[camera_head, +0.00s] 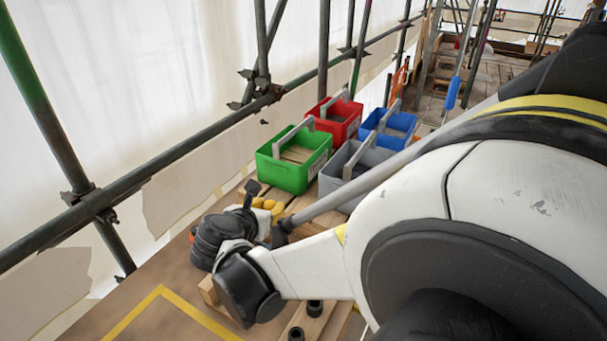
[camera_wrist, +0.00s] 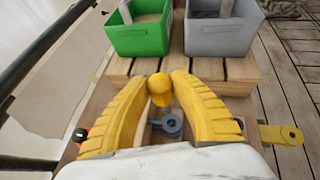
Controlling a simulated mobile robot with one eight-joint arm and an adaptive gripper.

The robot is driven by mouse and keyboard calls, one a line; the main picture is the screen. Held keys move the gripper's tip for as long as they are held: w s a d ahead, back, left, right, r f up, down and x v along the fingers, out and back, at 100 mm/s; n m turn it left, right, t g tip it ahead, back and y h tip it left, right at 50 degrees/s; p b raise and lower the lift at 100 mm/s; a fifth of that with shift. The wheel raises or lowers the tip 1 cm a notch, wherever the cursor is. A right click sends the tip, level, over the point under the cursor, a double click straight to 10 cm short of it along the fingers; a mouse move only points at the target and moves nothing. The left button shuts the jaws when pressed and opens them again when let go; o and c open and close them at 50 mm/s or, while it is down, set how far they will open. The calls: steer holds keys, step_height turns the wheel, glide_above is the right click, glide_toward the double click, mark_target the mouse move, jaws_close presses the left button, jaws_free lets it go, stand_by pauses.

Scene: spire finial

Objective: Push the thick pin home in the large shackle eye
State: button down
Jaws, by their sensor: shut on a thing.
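In the wrist view my gripper (camera_wrist: 160,86) has its two yellow fingers closed on a round yellow knob (camera_wrist: 159,84), which looks like the head of the thick pin. A short grey piece shows under the knob. Just below it in the picture is a blue-grey ring (camera_wrist: 173,125), probably the shackle eye. Whether the pin is inside the ring or how deep it sits I cannot tell. In the head view my gripper (camera_head: 265,205) is small and yellow beside the wooden stand, and the pin and ring are not clearly visible there.
A green crate (camera_head: 294,174), a grey crate (camera_head: 330,184), a red crate (camera_head: 350,124) and a blue crate (camera_head: 398,132) stand behind on the planks. A yellow plate with a hole (camera_wrist: 282,135) lies right of my gripper. Scaffold tubes (camera_head: 150,176) run along the left.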

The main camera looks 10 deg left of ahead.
steer(key=shift+d, duration=0.15)
steer(key=b, duration=0.5)
glide_above(273, 242)
steer(key=s, duration=0.3)
steer(key=shift+w+d+f, duration=0.1)
steer(key=shift+d+f, duration=0.05)
steer(key=shift+f, duration=0.8)
steer(key=shift+w+d+f, duration=0.1)
steer(key=shift+f, duration=0.9)
steer(key=shift+w+d+f, duration=0.1)
steer(key=shift+d+f, duration=0.05)
steer(key=shift+f, duration=0.8)
steer(key=shift+f+b, duration=0.4)
steer(key=shift+b, duration=0.1)
steer(key=shift+f+b, duration=0.6)
steer(key=shift+f, duration=0.15)
steer(key=shift+f+b, duration=0.5)
steer(key=shift+f, duration=1.7)
steer(key=c, duration=1.1)
jaws_free()
